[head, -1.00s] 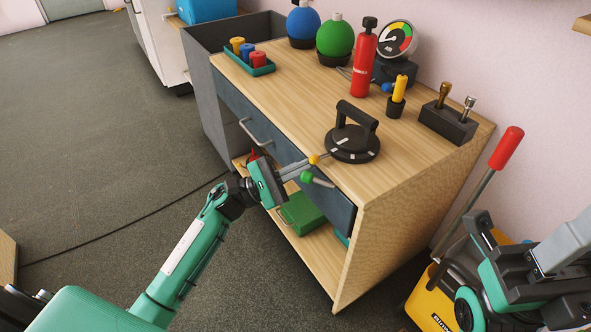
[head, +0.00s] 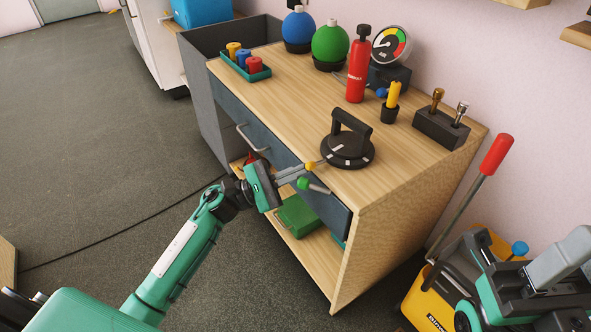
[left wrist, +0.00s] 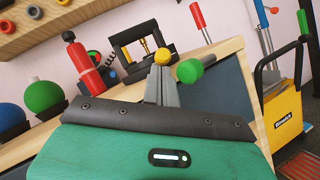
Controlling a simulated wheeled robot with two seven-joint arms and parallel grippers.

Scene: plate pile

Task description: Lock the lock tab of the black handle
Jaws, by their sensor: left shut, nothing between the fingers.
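The black handle (head: 352,132) is an arch on a round black suction base (head: 335,152) with pale marks, standing upright near the front edge of the wooden cabinet top. I cannot clearly make out its lock tab. In the left wrist view, a black arched frame (left wrist: 120,46) that looks like this handle stands beyond the fingers. My left gripper (head: 308,168) is shut and empty at the cabinet's front edge, just left of and below the base, apart from it. Its grey fingers also show in the left wrist view (left wrist: 163,80). My right gripper is at lower right (head: 480,258), its fingertips unclear.
A red cylinder (head: 358,70), gauge (head: 391,45), green ball (head: 331,42) and black socket block (head: 440,128) stand behind the handle. A drawer bar (head: 252,138) juts from the front. A yellow cart (head: 424,302) with a red-gripped lever (head: 496,155) stands right.

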